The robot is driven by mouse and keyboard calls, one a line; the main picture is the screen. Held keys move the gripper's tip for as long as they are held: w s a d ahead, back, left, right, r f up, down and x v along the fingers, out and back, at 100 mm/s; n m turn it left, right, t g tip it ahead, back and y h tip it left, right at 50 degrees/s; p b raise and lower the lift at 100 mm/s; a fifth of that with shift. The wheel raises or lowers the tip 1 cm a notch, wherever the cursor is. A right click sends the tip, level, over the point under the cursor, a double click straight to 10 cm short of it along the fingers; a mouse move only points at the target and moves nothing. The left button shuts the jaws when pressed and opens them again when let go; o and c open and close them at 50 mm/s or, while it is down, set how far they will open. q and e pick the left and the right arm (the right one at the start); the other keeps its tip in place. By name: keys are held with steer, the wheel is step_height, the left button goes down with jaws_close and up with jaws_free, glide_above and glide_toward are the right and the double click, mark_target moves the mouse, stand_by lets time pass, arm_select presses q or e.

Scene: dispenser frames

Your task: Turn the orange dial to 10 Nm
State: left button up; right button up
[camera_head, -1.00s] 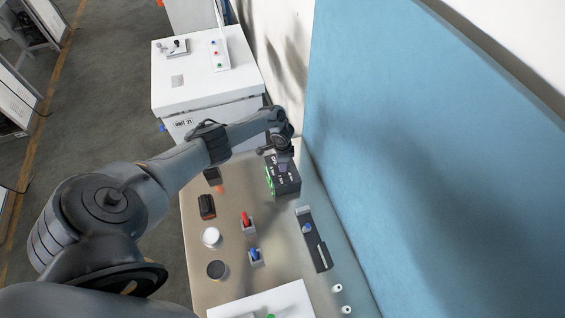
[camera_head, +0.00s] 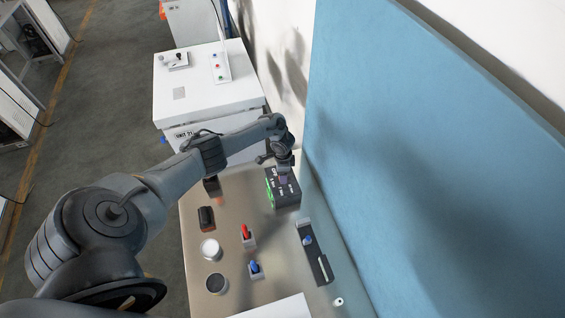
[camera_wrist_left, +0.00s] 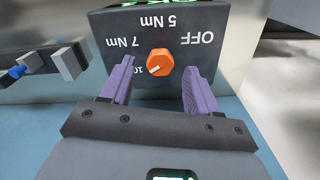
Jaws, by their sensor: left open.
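The orange dial (camera_wrist_left: 160,62) sits on the black box (camera_wrist_left: 110,22), whose face carries white labels OFF, 5 Nm, 7 Nm and a partly hidden 10. The dial's white mark is on its lower-left side, toward the 10 label. My left gripper (camera_wrist_left: 158,70) is open. Its purple fingers stand on either side of the dial with visible gaps. In the head view my left gripper (camera_head: 284,175) is over the black box (camera_head: 287,198) and hides the dial. My right gripper is not in view.
The metal table also holds a red switch (camera_head: 246,232), a blue switch (camera_head: 255,267), a black slider unit (camera_head: 315,255), a white round knob (camera_head: 210,249) and a dark round one (camera_head: 216,283). A blue panel (camera_head: 400,150) rises along the right side.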

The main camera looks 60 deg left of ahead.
arm_select(q)
step_height(320, 180, up, 9)
stand_by(0.4)
stand_by(0.4)
